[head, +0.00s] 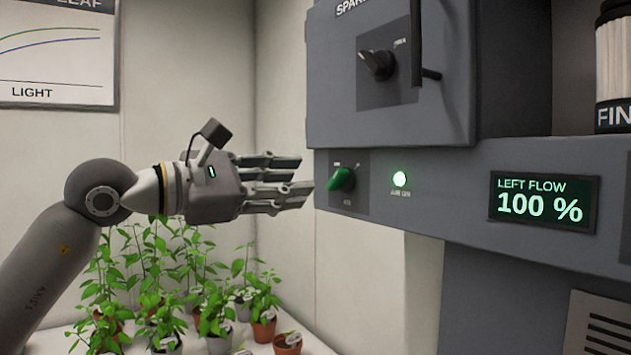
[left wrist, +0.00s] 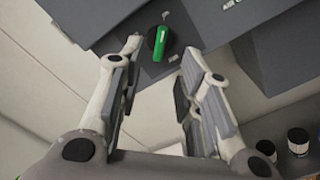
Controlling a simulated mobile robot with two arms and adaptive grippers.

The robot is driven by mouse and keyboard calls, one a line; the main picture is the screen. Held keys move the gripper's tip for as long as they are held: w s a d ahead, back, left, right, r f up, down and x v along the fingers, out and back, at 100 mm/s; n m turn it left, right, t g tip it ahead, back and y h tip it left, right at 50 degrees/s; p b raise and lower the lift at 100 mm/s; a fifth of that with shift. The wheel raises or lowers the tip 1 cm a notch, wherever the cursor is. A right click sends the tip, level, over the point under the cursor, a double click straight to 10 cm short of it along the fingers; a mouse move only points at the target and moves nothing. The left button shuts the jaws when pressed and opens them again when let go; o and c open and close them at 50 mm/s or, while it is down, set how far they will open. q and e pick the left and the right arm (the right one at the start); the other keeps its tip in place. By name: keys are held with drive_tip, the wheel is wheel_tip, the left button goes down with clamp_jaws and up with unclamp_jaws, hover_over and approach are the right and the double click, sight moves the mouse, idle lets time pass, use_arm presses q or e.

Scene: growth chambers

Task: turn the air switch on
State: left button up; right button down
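The air switch is a green rotary knob (head: 341,179) on a dark plate on the grey panel front. Its handle is tilted, its upper end leaning right in the head view. In the left wrist view the fingers (left wrist: 159,66) are open and apart, with the green knob (left wrist: 159,41) beyond and between the tips. No contact shows. My right gripper is not in view.
A display (head: 541,202) reads LEFT FLOW 100 %. Above the knob a grey box (head: 400,110) juts out with a black knob (head: 377,65) and a dark handle. Potted plants (head: 165,330) stand below my left arm. A dark-capped jar (head: 613,75) stands at upper right.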

use_arm(q)
drive_tip(key=shift+v, duration=2.2)
